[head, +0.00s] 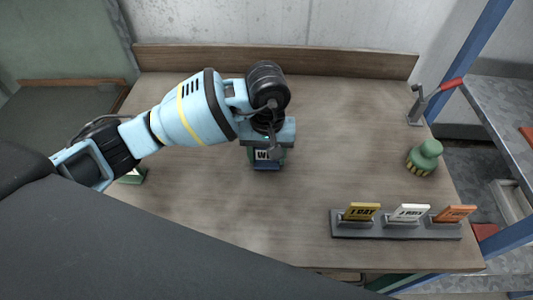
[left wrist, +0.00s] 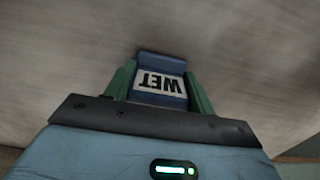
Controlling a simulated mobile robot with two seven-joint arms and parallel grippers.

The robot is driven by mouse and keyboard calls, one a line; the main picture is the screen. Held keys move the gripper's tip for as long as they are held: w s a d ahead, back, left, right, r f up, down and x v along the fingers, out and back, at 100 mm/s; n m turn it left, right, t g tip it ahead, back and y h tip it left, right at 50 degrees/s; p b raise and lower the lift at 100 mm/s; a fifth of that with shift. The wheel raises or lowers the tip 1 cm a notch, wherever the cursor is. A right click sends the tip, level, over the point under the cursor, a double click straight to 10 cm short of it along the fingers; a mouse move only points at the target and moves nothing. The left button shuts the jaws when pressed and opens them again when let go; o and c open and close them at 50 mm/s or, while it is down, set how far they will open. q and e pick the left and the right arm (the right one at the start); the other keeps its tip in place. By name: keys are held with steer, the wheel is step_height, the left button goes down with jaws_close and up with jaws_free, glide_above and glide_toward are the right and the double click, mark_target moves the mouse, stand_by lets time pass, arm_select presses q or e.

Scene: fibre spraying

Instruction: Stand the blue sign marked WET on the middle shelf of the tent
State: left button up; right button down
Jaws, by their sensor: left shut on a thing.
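The blue sign (head: 267,165) has a white label, partly hidden by my gripper in the head view. In the left wrist view the blue sign (left wrist: 160,66) shows WET upside down between two green fingers. My left gripper (head: 267,153) points down over the middle of the wooden table and is shut on the sign; its fingers (left wrist: 161,88) flank the sign's sides. I cannot tell whether the sign touches the table. My right gripper is not in view.
A grey rack (head: 395,231) with yellow, white and orange signs stands at the table's front right. A green object (head: 134,176) lies partly under my left arm. The table's middle right is clear.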

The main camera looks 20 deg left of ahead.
arm_select(q)
steer(key=shift+f, duration=0.15)
steer(key=shift+f, duration=0.2)
steer(key=o, duration=1)
step_height(320, 180, up, 12)
steer(key=shift+f, duration=0.1)
steer(key=shift+o, duration=0.3)
steer(key=shift+r, duration=0.3)
